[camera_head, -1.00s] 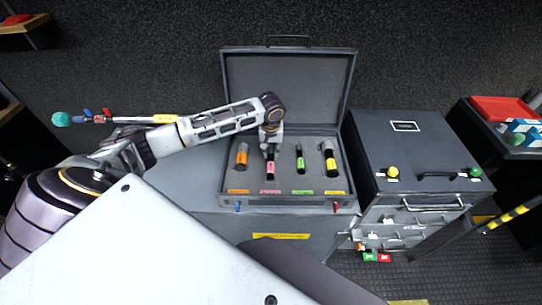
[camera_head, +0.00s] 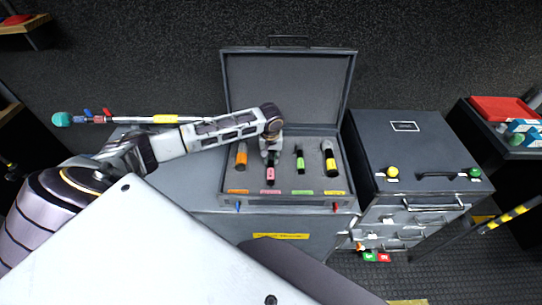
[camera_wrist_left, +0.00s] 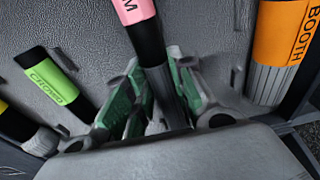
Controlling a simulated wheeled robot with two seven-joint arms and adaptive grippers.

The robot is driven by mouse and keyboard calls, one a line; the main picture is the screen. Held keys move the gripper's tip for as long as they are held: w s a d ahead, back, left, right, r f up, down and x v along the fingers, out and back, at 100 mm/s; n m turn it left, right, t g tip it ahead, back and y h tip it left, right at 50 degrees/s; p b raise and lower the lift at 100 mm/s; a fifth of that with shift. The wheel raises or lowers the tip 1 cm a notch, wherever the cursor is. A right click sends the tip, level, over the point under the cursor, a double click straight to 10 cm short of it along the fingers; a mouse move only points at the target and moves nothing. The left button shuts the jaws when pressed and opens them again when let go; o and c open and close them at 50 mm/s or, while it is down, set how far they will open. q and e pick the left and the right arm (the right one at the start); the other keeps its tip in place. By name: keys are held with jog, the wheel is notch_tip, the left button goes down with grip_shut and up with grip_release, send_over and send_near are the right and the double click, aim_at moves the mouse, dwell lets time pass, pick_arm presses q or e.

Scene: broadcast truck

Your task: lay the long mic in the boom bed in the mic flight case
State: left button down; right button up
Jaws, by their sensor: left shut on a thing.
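The mic flight case (camera_head: 288,132) stands open, its lid raised at the back. A long dark mic with a pink band (camera_head: 268,174) is in its second place from the left, in line with the pink label (camera_head: 269,191) on the front edge. My left gripper (camera_head: 271,155) is shut on this mic. In the left wrist view my left gripper (camera_wrist_left: 153,100) has green-padded fingers on both sides of the mic's grey part, and the pink band (camera_wrist_left: 132,10) ends in an M. I cannot tell whether the mic touches the foam. My right gripper is not in view.
An orange-band mic (camera_head: 241,156) lies left of the held mic; a green-band mic (camera_head: 300,160) and a yellow-band mic (camera_head: 330,160) lie right. A drawer cabinet (camera_head: 415,150) stands right of the case. A teal-tipped pole (camera_head: 140,119) runs behind my left arm.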

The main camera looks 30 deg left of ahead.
aim_at(271, 159)
pick_arm(q)
jog(key=c, duration=1.2)
grip_release()
jog(key=shift+c, duration=0.2)
jog(key=shift+r, duration=0.15)
notch_tip(271, 159, up, 12)
jog(key=s, duration=0.1)
jog(key=shift+d, duration=0.35)
jog(key=shift+s, duration=0.1)
